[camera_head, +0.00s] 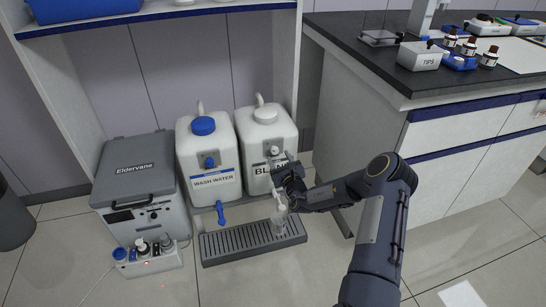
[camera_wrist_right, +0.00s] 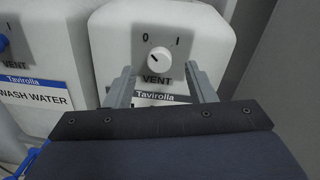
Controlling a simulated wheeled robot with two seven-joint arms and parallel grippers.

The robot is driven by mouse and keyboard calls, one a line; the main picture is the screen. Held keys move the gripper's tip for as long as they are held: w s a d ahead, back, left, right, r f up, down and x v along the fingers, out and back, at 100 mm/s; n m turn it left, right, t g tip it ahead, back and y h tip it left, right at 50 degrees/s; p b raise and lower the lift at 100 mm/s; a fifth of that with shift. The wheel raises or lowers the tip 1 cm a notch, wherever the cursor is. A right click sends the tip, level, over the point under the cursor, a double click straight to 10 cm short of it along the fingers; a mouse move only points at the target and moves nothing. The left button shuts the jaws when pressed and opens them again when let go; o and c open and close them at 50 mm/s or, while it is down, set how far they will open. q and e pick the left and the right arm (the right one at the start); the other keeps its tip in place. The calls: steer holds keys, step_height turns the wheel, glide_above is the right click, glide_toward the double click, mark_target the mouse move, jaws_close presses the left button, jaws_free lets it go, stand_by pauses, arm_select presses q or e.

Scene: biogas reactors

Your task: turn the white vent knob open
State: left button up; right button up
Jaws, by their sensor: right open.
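The white vent knob (camera_wrist_right: 157,64) is on the front of the right-hand white container (camera_head: 268,125), above its "VENT" label. In the right wrist view the knob has a "0" mark at upper left and an "I" mark at upper right. Its dark pointer line points to the upper left, towards the "0". My right gripper (camera_wrist_right: 159,82) is open, with one finger on each side below the knob. A gap shows between the fingers and the knob. In the head view my right gripper (camera_head: 283,172) is in front of the container and hides part of its label. My left gripper is not in view.
The wash water container (camera_head: 209,160) with a blue knob stands to the left. A grey drip tray (camera_head: 222,247) with a clear vessel (camera_head: 279,222) lies below. A grey Eldervane box (camera_head: 138,180) is further left, and a lab bench (camera_head: 400,95) stands right.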

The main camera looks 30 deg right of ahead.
mark_target(275, 152)
steer(key=shift+w+d+b, duration=0.2)
steer(key=shift+w+b, duration=0.1)
steer(key=shift+w, duration=0.7)
steer(key=shift+w+d+b, duration=0.2)
steer(key=shift+w+b, duration=0.05)
steer(key=shift+w, duration=0.7)
steer(key=c, duration=1)
steer(key=shift+o, duration=0.2)
